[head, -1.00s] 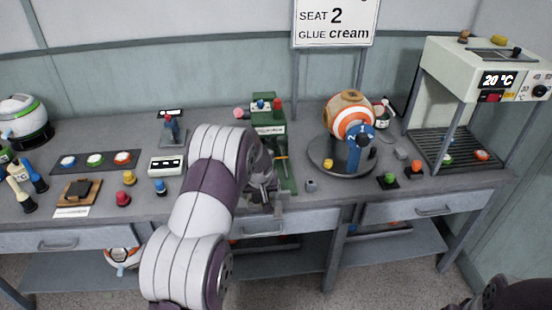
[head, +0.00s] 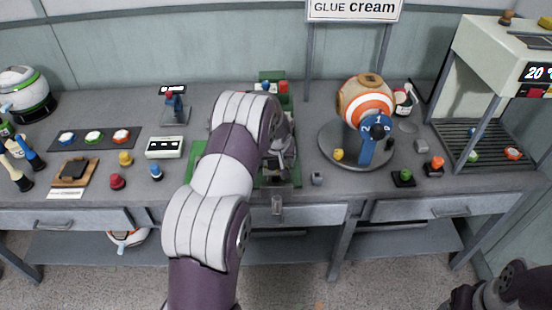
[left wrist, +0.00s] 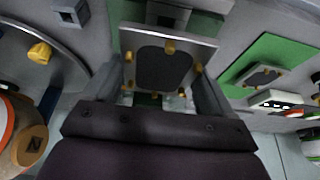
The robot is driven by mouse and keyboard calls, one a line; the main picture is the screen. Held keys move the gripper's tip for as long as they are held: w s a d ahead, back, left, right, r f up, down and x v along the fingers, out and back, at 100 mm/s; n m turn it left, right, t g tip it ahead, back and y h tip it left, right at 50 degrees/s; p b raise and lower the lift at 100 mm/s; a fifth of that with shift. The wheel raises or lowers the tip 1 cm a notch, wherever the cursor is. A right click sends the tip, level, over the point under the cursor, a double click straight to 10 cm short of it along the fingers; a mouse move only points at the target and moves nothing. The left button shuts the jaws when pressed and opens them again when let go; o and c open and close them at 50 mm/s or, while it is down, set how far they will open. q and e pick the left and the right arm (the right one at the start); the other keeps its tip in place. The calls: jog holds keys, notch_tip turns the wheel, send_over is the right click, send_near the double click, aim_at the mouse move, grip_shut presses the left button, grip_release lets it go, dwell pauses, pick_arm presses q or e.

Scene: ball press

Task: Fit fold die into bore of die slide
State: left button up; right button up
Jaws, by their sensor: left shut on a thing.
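My left gripper (head: 280,158) is over the green press (head: 272,78), mostly hidden by my own arm in the head view. In the left wrist view my left gripper (left wrist: 163,88) is shut on a light grey plate (left wrist: 206,46), apparently the fold die, with a dark rounded face and several yellow studs. Beyond it is a grey part with a dark square opening (left wrist: 168,15) on the green base, perhaps the die slide with its bore. The plate covers part of the base, so I cannot tell whether it touches the opening. My right gripper's fingers do not show.
A turntable (head: 327,155) with an orange and white ball stands right of the press. A small grey block (head: 317,178) lies near the front edge. A green plate (head: 194,158) and a white box (head: 165,147) are left of my arm.

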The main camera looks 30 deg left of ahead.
pick_arm(q)
jog(key=b, duration=0.4)
send_over(275, 179)
jog(key=s, duration=0.1)
jog(key=shift+d+f, duration=0.25)
jog(key=shift+f, duration=0.95)
jog(key=shift+d+f, duration=0.2)
jog(key=shift+f, duration=1)
jog(key=shift+p, duration=0.3)
jog(key=shift+s+r, duration=0.1)
jog(key=shift+b, duration=0.3)
jog(key=shift+f+b, duration=1.05)
jog(key=shift+f, duration=0.25)
jog(key=o, duration=1)
jog(key=shift+o, duration=0.2)
jog(key=shift+r, duration=0.2)
jog(key=v, duration=1.2)
jog(key=shift+d+r, duration=0.1)
jog(key=shift+r, duration=0.15)
